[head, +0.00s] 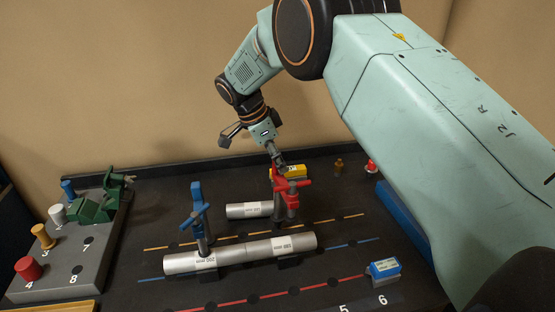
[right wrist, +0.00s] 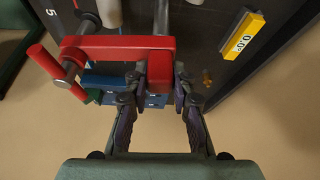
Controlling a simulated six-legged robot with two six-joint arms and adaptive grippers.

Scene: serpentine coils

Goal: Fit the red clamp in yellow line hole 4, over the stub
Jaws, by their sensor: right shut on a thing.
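The red clamp (head: 292,187) is upright near the right end of the short grey stub (head: 249,210), by the dashed yellow line (head: 323,220). My right gripper (head: 280,166) reaches down from behind and is shut on the clamp. In the right wrist view, the fingers (right wrist: 161,78) close on the end of the clamp's red bar (right wrist: 105,48). The clamp's lower end and hole 4 are hidden or too small to make out, so I cannot tell whether the clamp is seated. My left gripper is not in view.
A blue clamp (head: 197,205) stands at the long grey cylinder (head: 282,246) in front. A yellow block (head: 294,172) lies behind the red clamp; a blue-topped block (head: 384,268) sits front right. A grey rack (head: 88,263) with several pegs and a green clamp (head: 98,207) stands left.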

